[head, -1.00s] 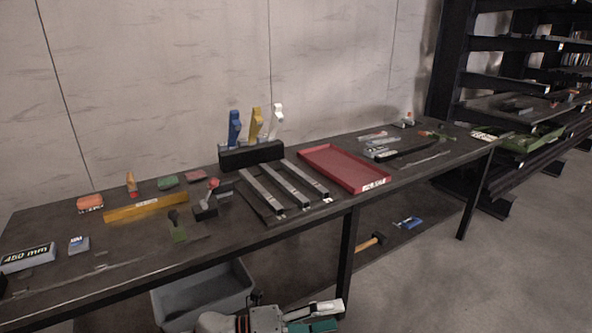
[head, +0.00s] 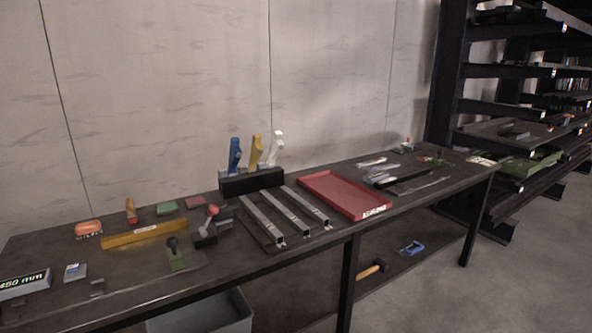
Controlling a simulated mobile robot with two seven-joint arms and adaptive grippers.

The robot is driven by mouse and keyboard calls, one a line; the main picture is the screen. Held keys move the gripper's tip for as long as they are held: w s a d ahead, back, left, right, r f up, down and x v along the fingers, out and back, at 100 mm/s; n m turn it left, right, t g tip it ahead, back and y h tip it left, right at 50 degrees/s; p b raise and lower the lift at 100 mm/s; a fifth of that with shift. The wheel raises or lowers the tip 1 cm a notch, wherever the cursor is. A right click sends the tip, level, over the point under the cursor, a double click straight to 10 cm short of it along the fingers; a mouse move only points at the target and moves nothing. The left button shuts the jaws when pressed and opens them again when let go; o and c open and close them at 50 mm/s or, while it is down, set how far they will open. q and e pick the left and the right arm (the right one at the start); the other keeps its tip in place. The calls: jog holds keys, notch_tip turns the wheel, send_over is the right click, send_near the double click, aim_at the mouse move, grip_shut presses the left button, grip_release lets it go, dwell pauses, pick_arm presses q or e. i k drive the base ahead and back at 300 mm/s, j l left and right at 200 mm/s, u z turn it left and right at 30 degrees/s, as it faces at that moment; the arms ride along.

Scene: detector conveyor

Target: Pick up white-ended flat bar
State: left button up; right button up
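Three long grey metal bars lie side by side on a dark plate on the table: a left bar (head: 261,220), a middle bar (head: 286,213) and a right bar (head: 306,206). Small white patches show near the front ends of the bars. I cannot tell for sure which piece is the white-ended flat bar. Small light pieces (head: 371,162) also lie right of the red tray, too small to make out. Neither of my grippers is in view.
The dark table (head: 215,272) also bears a red tray (head: 330,189), a yellow bar (head: 144,236), a black block (head: 252,181) with blue, yellow and white tools, and a grey block (head: 24,284). A grey bin (head: 200,316) stands below. A rack (head: 500,108) stands right.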

aim_at(382, 159)
jog(key=i+l+z, duration=0.2)
jog(key=i, duration=0.6)
jog(key=i+l+z, duration=0.25)
jog(key=i, duration=0.6)
jog(key=i+l+z, duration=0.1)
jog(key=l, duration=0.3)
jog(key=i+l+z, duration=0.15)
jog(key=i+l, duration=0.2)
jog(key=i+l+z, duration=0.1)
jog(key=l, duration=0.3)
jog(key=i, duration=0.1)
